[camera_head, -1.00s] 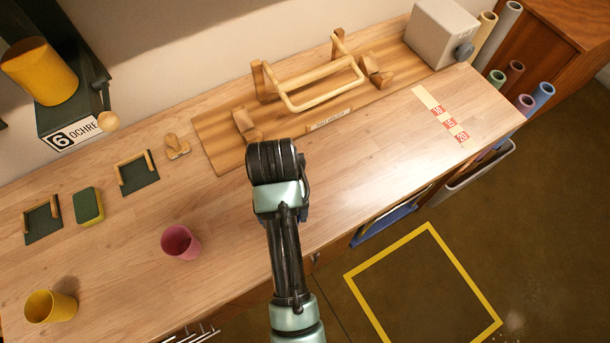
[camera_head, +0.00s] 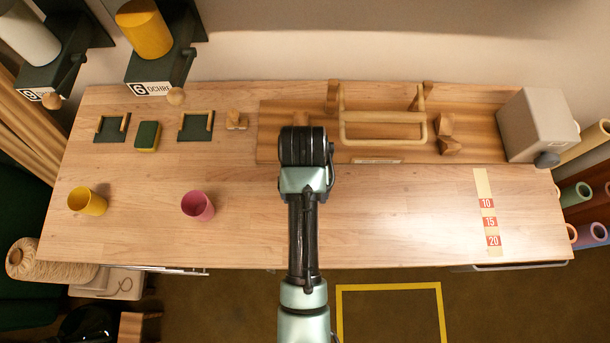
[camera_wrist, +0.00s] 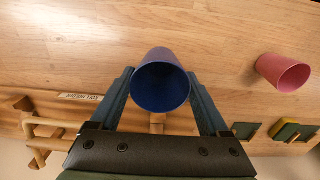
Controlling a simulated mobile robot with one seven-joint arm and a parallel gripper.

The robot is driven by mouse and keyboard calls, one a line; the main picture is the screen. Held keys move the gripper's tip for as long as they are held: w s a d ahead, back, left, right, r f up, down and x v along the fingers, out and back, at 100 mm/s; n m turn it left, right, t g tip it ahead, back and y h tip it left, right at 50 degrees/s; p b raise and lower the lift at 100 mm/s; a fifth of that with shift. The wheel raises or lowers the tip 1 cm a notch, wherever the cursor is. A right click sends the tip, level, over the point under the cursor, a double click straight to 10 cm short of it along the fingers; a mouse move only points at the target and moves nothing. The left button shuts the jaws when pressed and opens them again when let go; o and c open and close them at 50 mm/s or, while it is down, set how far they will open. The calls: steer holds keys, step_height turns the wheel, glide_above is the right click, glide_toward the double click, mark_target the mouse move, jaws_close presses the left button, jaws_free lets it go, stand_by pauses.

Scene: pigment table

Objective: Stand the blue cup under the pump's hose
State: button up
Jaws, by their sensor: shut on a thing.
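The blue cup (camera_wrist: 162,82) is between the two fingers of my gripper (camera_wrist: 160,76) in the wrist view, its open mouth facing the camera. My gripper is shut on it, and wooden bench top shows behind it. In the head view my arm reaches over the bench and hides both the gripper fingers and the blue cup. I cannot make out a pump hose in either current view.
A pink cup (camera_head: 198,206) and a yellow cup (camera_head: 87,201) stand on the bench (camera_head: 390,220), left of my arm. A wooden board (camera_head: 270,125) with a handled frame lies behind. A grey box (camera_head: 540,125) stands at right.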

step_height(320, 180, down, 8)
steer(key=shift+f+p, duration=0.15)
steer(key=shift+p, duration=0.25)
steer(key=shift+f, duration=0.15)
steer(key=o, duration=1.2)
